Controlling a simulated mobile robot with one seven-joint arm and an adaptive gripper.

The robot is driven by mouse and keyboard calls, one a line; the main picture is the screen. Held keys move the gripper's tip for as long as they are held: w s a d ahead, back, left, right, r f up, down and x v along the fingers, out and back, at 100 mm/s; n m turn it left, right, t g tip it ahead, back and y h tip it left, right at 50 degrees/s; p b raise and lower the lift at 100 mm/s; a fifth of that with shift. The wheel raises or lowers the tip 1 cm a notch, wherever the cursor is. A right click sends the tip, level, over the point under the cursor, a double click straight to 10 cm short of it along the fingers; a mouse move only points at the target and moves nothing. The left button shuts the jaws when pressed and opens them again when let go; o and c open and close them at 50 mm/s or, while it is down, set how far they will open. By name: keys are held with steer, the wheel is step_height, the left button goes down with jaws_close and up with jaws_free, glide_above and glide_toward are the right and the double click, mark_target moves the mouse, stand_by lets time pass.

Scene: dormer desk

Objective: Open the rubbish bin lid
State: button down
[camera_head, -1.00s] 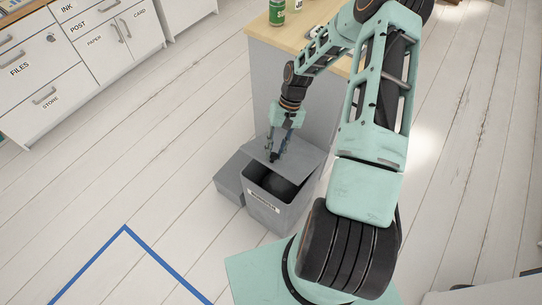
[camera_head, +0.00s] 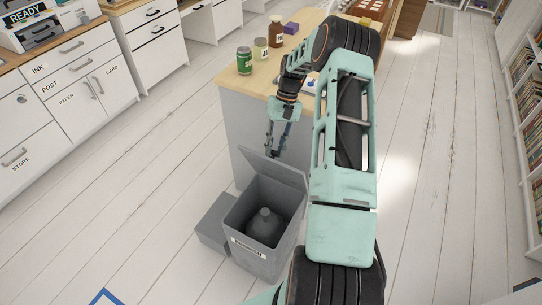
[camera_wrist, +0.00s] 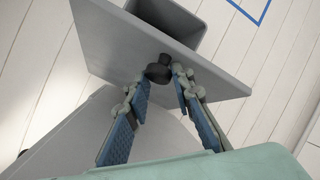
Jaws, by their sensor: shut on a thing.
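The grey rubbish bin (camera_head: 285,240) stands on the floor in front of the desk, its labelled front facing me. Its lid (camera_head: 278,170) is tilted up steeply at the back, so the mouth is wide open. A grey rounded thing with a neck (camera_head: 265,228) shows inside. My gripper (camera_head: 272,152) is at the raised edge of the lid. In the wrist view, my gripper (camera_wrist: 163,78) is shut on the small dark knob (camera_wrist: 158,72) on the grey lid (camera_wrist: 205,72). The fingers partly hide the knob.
A grey block (camera_head: 213,222) sits against the bin's left side. The desk (camera_head: 240,82) behind holds a green can (camera_head: 244,60) and jars (camera_head: 276,32). White cabinets (camera_head: 75,100) line the left, bookshelves (camera_head: 520,110) the right.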

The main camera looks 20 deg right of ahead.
steer(key=shift+s+d+f, duration=0.2)
steer(key=shift+d+f, duration=0.2)
steer(key=shift+d, duration=0.2)
steer(key=shift+s, duration=0.1)
steer(key=c, duration=1.7)
jaws_free()
steer(key=shift+o, duration=0.2)
steer(key=shift+w+a+r, duration=0.15)
steer(key=shift+w, duration=0.1)
steer(key=v, duration=1.2)
